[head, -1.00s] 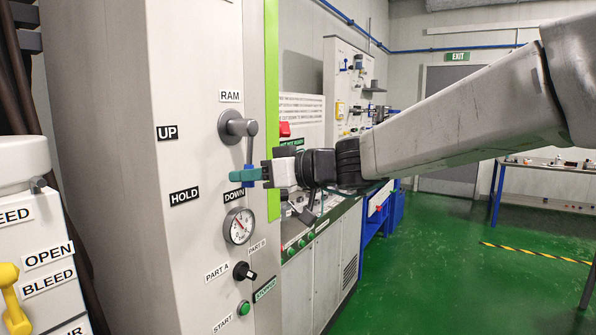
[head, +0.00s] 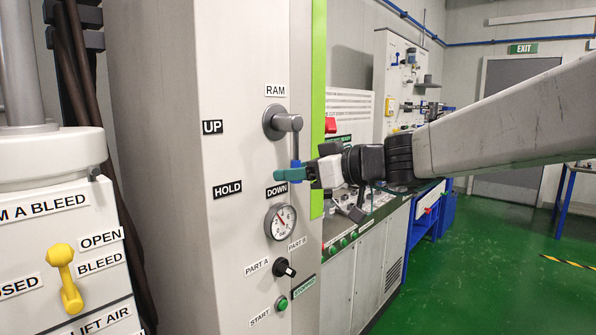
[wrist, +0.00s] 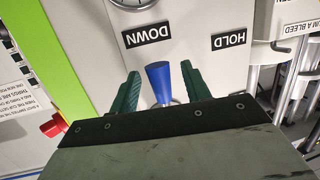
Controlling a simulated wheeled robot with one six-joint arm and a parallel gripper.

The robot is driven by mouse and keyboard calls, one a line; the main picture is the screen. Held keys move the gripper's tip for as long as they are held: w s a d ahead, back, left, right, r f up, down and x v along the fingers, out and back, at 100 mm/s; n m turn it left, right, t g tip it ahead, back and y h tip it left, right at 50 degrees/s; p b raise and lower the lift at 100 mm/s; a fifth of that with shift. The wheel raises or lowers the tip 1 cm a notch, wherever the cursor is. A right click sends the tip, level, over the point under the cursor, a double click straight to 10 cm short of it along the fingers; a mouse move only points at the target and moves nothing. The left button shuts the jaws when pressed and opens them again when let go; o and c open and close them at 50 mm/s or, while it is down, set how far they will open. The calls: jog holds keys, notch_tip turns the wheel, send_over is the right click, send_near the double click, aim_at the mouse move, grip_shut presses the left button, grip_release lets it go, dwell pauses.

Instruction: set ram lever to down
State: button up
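The ram lever (head: 284,122) has a grey hub under the RAM label and an arm that hangs straight down, ending in a blue handle (head: 295,163). It points at the DOWN label (head: 277,188); the UP label (head: 212,127) and HOLD label (head: 227,189) are to the left. My gripper (head: 293,174) is at the handle, its green fingers reaching toward the panel. In the wrist view the blue handle (wrist: 160,80) stands between the fingers of my gripper (wrist: 160,88), with a gap on both sides. The gripper is open around it.
Just below the lever are a pressure gauge (head: 280,221), a black part selector (head: 284,268) and a green start button (head: 281,303). A yellow bleed lever (head: 66,277) is at the left. A red button (head: 330,125) is on the right. Green floor is open at right.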

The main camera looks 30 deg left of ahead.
jog(key=shift+d+r, duration=0.1)
jog(key=d+r, duration=0.1)
jog(key=d, duration=0.6)
jog(key=shift+d+r, duration=0.2)
jog(key=shift+d, duration=0.05)
jog(key=shift+w, duration=0.1)
